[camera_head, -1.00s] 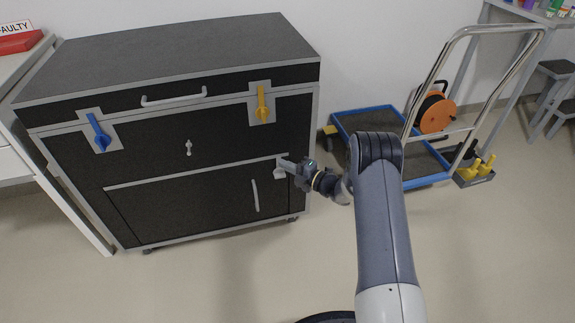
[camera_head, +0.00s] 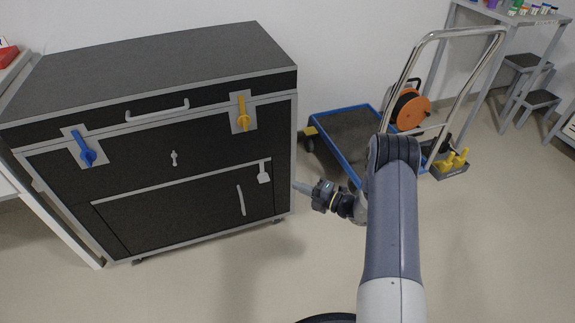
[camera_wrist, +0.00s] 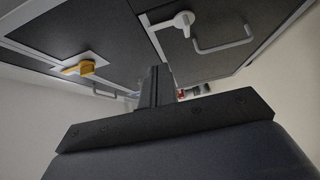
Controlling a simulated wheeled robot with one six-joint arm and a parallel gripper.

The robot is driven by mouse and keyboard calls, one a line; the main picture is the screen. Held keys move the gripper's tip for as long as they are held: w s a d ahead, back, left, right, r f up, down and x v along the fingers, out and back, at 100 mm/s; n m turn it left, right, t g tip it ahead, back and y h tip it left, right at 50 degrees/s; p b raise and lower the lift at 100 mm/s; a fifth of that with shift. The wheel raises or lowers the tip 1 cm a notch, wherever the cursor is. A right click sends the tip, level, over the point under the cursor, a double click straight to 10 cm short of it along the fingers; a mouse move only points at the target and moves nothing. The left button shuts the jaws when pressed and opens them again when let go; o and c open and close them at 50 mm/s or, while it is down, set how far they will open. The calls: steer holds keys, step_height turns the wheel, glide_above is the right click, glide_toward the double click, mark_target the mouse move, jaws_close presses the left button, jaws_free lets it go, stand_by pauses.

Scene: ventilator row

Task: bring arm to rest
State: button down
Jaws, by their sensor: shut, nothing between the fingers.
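My gripper (camera_head: 301,188) is at the end of my arm, just right of the black cabinet's lower right edge in the head view. Its fingers are shut and hold nothing. A small gap of floor seems to lie between the fingertips and the cabinet (camera_head: 165,60). In the wrist view the closed fingers (camera_wrist: 157,80) point up the picture, with the cabinet front beyond them. The cabinet has a blue latch (camera_head: 88,156), a yellow latch (camera_head: 243,120) and a small grey-white latch (camera_head: 263,172) above its lower door, whose handle (camera_head: 241,200) stands upright.
A blue-edged trolley (camera_head: 350,135) with a tall metal handle stands behind my arm to the right. An orange cable reel (camera_head: 411,110) and a grey holder with yellow pieces (camera_head: 449,166) are near it. Stools (camera_head: 538,100) are at the far right. The front floor is clear.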

stand_by(0.3)
steer(key=b, duration=0.3)
glide_toward(261, 166)
steer(key=a, duration=0.5)
steer(key=w, duration=0.3)
steer(key=shift+a+f, duration=0.15)
steer(key=shift+w, duration=0.4)
steer(key=shift+a+b, duration=0.15)
steer(key=shift+b, duration=0.2)
